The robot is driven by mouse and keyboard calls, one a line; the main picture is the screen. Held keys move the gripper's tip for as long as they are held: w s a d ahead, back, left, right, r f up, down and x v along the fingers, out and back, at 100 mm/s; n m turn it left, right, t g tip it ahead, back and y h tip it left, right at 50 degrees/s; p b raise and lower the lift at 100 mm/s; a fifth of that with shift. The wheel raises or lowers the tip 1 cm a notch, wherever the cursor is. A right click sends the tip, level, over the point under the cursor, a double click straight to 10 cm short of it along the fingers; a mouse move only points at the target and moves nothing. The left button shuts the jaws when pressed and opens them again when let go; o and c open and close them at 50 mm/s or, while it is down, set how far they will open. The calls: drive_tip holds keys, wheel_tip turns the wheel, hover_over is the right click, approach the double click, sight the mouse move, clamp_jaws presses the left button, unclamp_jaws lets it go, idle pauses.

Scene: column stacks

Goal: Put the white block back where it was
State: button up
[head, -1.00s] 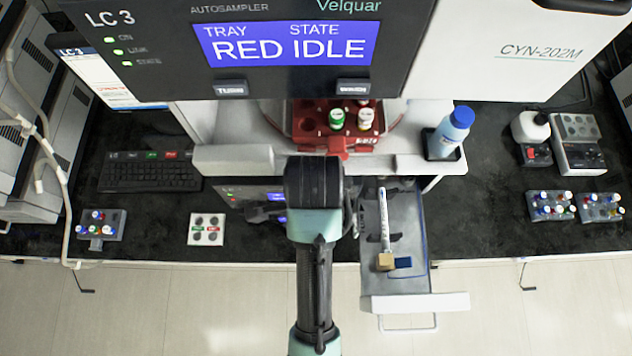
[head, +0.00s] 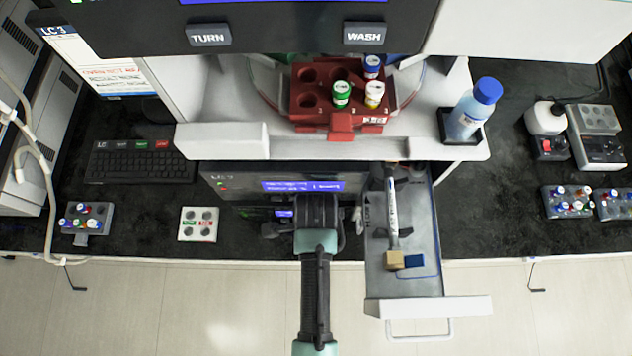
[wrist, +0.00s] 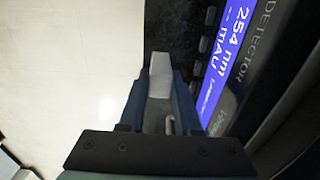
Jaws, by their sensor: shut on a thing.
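In the wrist view, my gripper (wrist: 157,92) is shut on a small white block (wrist: 160,75), which shows between the two dark blue fingers. The block is close beside the dark front of the detector with its lit blue screen (wrist: 224,62). In that view, pale floor lies to the left. In the head view my own wrist hides the fingertips and the block, in front of the instrument's lower front.
An open grey drawer (head: 420,285) juts out right of my arm, holding a white pen-like tool (head: 392,205), a tan block (head: 394,260) and a blue piece (head: 414,261). A red vial rack (head: 315,112) stands above. A white four-hole holder (head: 198,224) lies left.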

drive_tip(key=shift+f, duration=1.9)
drive_tip(key=shift+f, duration=0.15)
drive_tip(key=o, duration=1)
wheel_tip(320, 180, up, 11)
drive_tip(key=shift+r, duration=0.7)
